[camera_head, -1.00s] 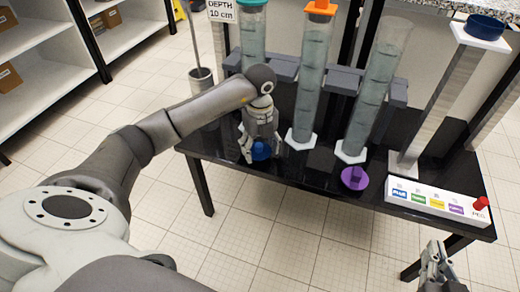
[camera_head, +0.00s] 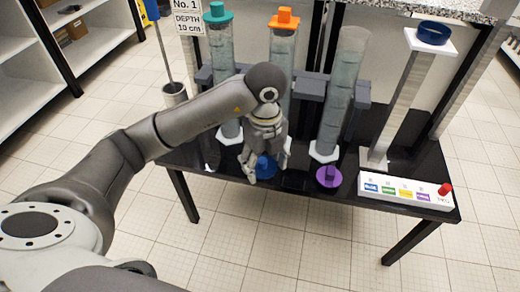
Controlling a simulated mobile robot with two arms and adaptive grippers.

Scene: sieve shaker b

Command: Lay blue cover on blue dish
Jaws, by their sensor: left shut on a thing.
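The blue cover (camera_head: 266,167) is a small blue round piece low at the front of the black table. My left gripper (camera_head: 262,172) is shut on it from above, and its fingers hide part of it. Whether the cover touches the table top is hard to tell. The blue dish (camera_head: 433,35) is a shallow dark blue ring standing on the white top plate of a tall post at the right, well above and to the right of my left gripper. My right gripper is out of view.
Clear tubes stand behind the gripper, one with a teal cap (camera_head: 218,16), one with an orange cap (camera_head: 285,18), one uncapped (camera_head: 340,95). A purple cover (camera_head: 329,177) lies to the right. A label panel (camera_head: 408,190) with a red knob (camera_head: 445,189) sits on the table's (camera_head: 215,175) right end.

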